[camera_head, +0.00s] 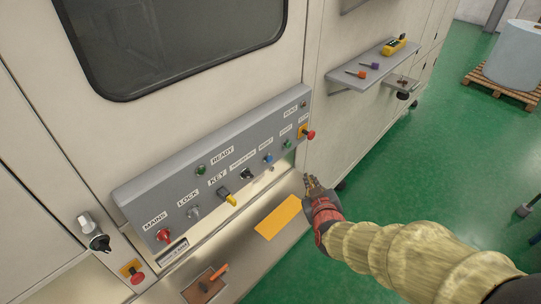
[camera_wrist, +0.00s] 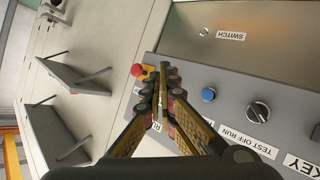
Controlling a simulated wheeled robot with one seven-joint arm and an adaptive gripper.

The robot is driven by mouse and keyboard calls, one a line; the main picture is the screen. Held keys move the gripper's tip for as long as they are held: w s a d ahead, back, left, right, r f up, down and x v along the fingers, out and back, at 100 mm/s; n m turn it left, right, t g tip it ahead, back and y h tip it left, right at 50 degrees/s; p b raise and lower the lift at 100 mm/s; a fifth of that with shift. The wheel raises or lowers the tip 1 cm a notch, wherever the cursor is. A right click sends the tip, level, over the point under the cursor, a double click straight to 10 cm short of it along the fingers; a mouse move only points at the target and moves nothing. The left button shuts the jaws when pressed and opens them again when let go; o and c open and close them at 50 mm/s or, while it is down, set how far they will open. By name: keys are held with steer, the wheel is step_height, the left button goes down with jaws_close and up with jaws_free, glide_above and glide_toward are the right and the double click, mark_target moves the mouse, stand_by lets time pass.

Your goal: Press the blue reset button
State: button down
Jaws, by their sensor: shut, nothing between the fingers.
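The blue reset button (camera_head: 268,158) sits on the sloped grey control panel (camera_head: 160,192), between a black selector knob (camera_head: 246,174) and a green button (camera_head: 287,144). In the wrist view the blue button (camera_wrist: 208,95) is right of my fingertips, beside the black selector knob (camera_wrist: 258,111). My gripper (camera_head: 309,182) is shut and empty, in front of the panel's right part and apart from the blue button. In the wrist view my gripper (camera_wrist: 163,72) covers part of the panel, and the green button cannot be made out there.
A red emergency stop (camera_head: 309,134) is at the panel's right end; it shows near my fingertips in the wrist view (camera_wrist: 137,70). A yellow key switch (camera_head: 228,197) and red mains button (camera_head: 163,235) are further left. A grey shelf (camera_head: 350,80) holds small tools.

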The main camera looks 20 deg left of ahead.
mark_target(270, 159)
steer(key=a+f, duration=0.1)
steer(key=a+n, duration=0.1)
steer(key=a, duration=0.1)
steer(key=shift+s+f+t+y, duration=0.1)
steer(key=shift+f+t+y, duration=0.2)
steer(key=shift+f+t, duration=0.1)
steer(key=shift+a, duration=0.15)
steer(key=w+a+p, duration=0.1)
steer(key=w+a, duration=0.2)
steer(key=a, duration=0.5)
steer(key=shift+w, duration=0.2)
steer(key=shift+a, duration=0.1)
stand_by(1.1)
steer(key=shift+w+a, duration=0.2)
steer(key=shift+a, duration=0.05)
